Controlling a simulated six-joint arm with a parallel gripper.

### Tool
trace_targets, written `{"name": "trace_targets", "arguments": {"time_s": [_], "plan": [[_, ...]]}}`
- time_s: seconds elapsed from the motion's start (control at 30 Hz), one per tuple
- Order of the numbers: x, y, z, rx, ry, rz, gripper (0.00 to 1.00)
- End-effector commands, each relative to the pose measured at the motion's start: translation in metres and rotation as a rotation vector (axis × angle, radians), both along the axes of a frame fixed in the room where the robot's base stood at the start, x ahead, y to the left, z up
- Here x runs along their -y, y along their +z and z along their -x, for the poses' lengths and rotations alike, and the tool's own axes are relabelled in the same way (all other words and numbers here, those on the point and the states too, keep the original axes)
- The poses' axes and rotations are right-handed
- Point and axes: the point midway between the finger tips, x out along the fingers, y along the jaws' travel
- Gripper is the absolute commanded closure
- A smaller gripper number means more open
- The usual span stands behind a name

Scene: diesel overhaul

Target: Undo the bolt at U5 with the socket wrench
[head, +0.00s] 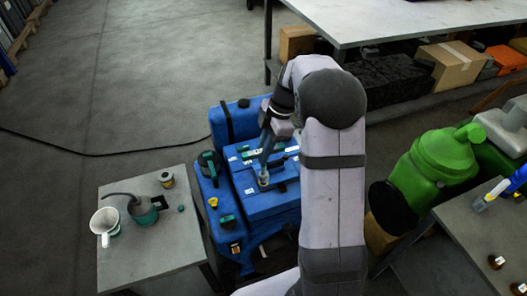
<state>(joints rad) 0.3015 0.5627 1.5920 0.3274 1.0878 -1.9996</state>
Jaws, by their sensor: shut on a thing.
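My gripper (268,146) is shut on a slim grey tool, which appears to be the socket wrench (263,176). It points down over the top of the blue engine (241,208). The wrench's lower end is at or just above the engine's top face; I cannot tell whether it touches. The bolt at U5 is too small to make out and may be hidden under the wrench. Small white labels show on the engine's top. My arm covers the engine's right side.
A grey side table (148,258) at left holds a white mug (104,222), a dark green-grey can (143,211) and a small tin (166,179). A green jug (440,160) stands at right. A white-topped workbench (410,20) is behind. Open floor lies at upper left, crossed by a cable.

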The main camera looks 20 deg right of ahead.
Motion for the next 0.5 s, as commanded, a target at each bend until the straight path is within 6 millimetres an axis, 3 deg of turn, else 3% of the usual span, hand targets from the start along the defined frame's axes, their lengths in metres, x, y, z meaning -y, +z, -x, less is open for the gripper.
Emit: {"name": "trace_targets", "arguments": {"time_s": [0.5], "plan": [[0.0001,0.0008,-0.0002,0.003,-0.433,0.0,1.0]]}}
